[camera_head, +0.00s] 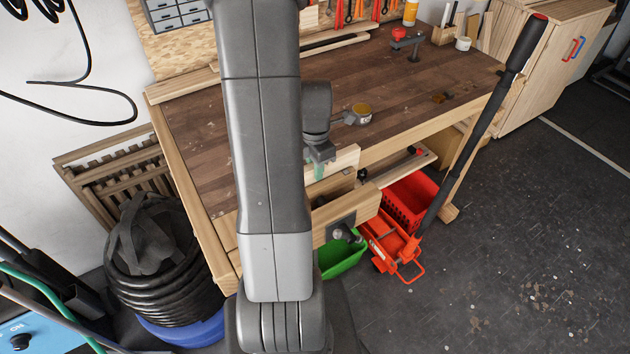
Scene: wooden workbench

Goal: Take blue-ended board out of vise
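The vise (348,208) is on the front of the workbench, with a wooden jaw and a dark metal fitting below it. A pale board (346,160) shows at the bench's front edge, above and behind the vise jaw. I see no blue end on it, and its left part is hidden behind my gripper and arm. My gripper (319,160) points down at the left of the pale board's visible part. A small green patch shows just below the fingers; I cannot tell what it belongs to. I cannot tell whether the fingers touch the board or hold it.
The workbench top (420,85) is mostly clear. A green bin (341,258), a red crate (408,203) and an orange jack (393,248) with a long black handle stand below and right.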

